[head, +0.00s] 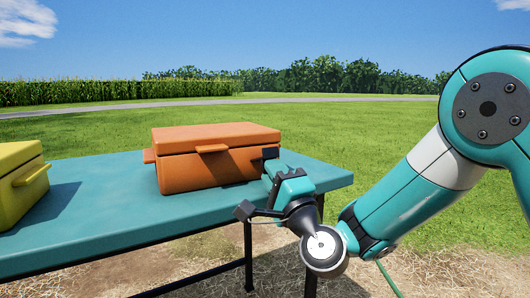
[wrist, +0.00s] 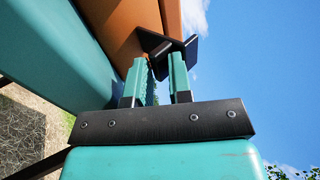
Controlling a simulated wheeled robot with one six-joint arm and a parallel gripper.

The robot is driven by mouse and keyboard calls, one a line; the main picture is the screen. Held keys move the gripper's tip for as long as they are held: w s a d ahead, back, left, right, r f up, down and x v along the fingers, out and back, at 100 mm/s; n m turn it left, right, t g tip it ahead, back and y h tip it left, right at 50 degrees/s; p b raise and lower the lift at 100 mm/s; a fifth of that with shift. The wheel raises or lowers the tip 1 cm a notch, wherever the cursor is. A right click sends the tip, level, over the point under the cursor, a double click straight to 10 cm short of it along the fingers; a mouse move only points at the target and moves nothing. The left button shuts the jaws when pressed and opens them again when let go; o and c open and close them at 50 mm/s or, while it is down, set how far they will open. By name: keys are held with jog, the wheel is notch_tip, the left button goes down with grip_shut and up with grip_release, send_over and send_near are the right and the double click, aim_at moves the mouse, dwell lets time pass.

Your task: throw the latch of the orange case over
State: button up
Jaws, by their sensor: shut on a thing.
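The orange case (head: 205,172) stands on the teal table with its lid down. A tab sticks out at its front and another at its left end. The latch (head: 270,153) is a small black piece at the case's right end. In the wrist view the black latch (wrist: 166,43) stands out from the orange case (wrist: 130,22). My gripper (head: 268,165) is at the case's right end, shut on the latch. In the wrist view the fingertips of my gripper (wrist: 164,62) meet the latch and partly hide it.
A yellow case (head: 18,190) stands on the teal table (head: 110,225) at the left edge of the head view. The tabletop between the two cases is bare. Grass lies beyond the table, and straw-strewn ground lies in front of it.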

jog(key=shift+f+b, duration=0.45)
jog(key=shift+b, duration=0.65)
jog(key=o, duration=0.7)
jog(key=shift+c, duration=0.2)
